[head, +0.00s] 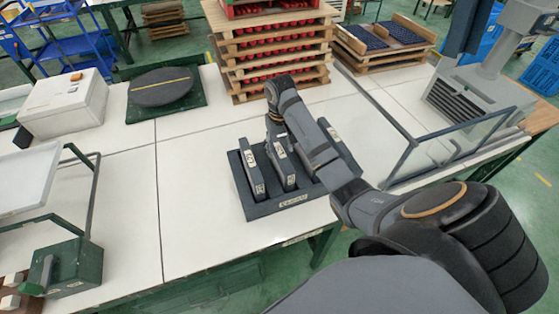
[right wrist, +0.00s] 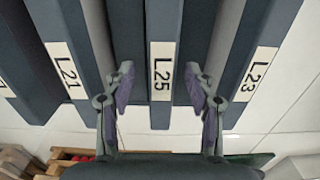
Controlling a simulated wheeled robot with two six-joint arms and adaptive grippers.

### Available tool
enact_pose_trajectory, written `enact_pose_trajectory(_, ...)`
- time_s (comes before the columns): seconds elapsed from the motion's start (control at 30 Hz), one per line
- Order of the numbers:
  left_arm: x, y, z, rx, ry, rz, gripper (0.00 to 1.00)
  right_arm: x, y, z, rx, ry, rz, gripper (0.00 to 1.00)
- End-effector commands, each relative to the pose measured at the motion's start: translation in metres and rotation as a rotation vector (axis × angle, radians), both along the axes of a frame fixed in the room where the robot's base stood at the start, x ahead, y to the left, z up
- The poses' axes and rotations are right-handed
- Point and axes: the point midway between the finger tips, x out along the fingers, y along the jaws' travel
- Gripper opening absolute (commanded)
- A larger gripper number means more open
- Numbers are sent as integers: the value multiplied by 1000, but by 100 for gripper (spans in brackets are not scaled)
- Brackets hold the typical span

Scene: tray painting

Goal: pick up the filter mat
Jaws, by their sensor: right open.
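Dark blue-grey slabs with white labels, apparently the filter mats, stand upright in a dark rack (head: 262,211) on the white table. In the right wrist view the slab labelled L25 (right wrist: 161,112) is in the middle, with L21 (right wrist: 62,55) to its left and L23 (right wrist: 262,60) to its right. My right gripper (right wrist: 160,84) is open, one finger on each side of the L25 slab, with gaps showing. In the head view my right gripper (head: 276,134) is over the rack, and my arm hides part of the slabs. My left gripper is not in view.
Stacked wooden trays with red pieces (head: 275,53) stand behind the rack. A glass panel in a grey frame (head: 455,143) rises to the right. A round dark plate (head: 162,86) and a white box (head: 65,103) are at left. The table between them and the rack is clear.

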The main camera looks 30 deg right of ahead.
Motion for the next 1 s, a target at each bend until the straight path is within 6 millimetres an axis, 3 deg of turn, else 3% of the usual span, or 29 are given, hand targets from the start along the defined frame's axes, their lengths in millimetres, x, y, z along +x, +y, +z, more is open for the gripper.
enact_pose_trajectory(0.23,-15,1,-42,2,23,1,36,4,1,-40,0,1,0,55)
enact_pose_trajectory(0.37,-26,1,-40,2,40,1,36,3,1,-51,0,2,0,55)
enact_pose_trajectory(0.57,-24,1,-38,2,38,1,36,3,1,-50,0,1,0,55)
enact_pose_trajectory(0.9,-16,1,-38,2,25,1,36,3,1,-50,0,1,0,9)
enact_pose_trajectory(1.0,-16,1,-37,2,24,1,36,3,1,-50,0,0,0,5)
